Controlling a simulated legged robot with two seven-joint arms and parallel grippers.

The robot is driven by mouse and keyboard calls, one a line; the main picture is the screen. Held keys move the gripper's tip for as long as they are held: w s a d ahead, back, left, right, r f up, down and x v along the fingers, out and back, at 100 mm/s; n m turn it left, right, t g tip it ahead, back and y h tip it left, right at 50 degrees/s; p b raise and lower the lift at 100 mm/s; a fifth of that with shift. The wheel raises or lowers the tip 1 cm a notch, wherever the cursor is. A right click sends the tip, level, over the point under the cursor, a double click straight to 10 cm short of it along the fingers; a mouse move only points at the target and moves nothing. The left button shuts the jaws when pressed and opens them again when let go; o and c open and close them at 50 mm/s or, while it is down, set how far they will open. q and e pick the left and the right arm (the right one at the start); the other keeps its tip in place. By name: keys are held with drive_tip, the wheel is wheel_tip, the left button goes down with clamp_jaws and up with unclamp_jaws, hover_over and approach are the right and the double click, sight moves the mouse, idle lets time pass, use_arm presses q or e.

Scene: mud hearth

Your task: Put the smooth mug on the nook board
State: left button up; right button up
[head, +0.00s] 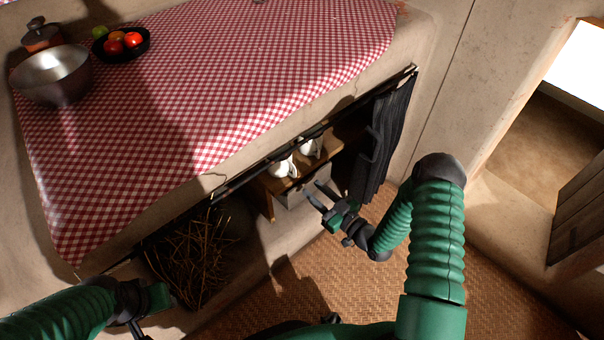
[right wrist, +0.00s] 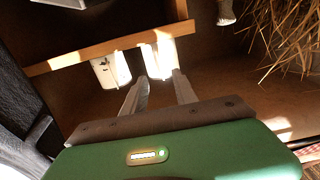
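Two white mugs, a nearer one (head: 281,169) and a farther one (head: 311,147), stand on a small wooden board (head: 266,186) in the nook under the counter. I cannot tell which is the smooth mug. My right gripper (head: 315,191) is open and empty, just in front of the board, its fingers pointing into the nook. The right wrist view seems upside down. There, two white forms, likely the mugs (right wrist: 111,70) (right wrist: 160,56), show by the board's edge (right wrist: 95,50), beyond the open fingers. My left gripper (head: 140,298) is partly in view at lower left; its fingers are unclear.
A dark curtain (head: 383,140) hangs at the nook's right side. Straw or twigs (head: 190,262) lie at its left. The counter edge with a dark rail overhangs the mugs. A metal bowl (head: 52,78) and a dark fruit dish (head: 121,50) stand on the checked cloth (head: 200,90).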

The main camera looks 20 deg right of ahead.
drive_tip(key=s+a+r+m+g+h, duration=0.2)
drive_tip(key=s+r+g, duration=0.3)
drive_tip(key=s, duration=0.5)
drive_tip(key=s+a+r+m+g+h, duration=0.2)
drive_tip(key=s+a+r+g+h, duration=0.2)
drive_tip(key=s+g, duration=0.5)
drive_tip(key=shift+s+r, duration=0.4)
drive_tip(key=shift+s, duration=0.1)
idle(0.8)
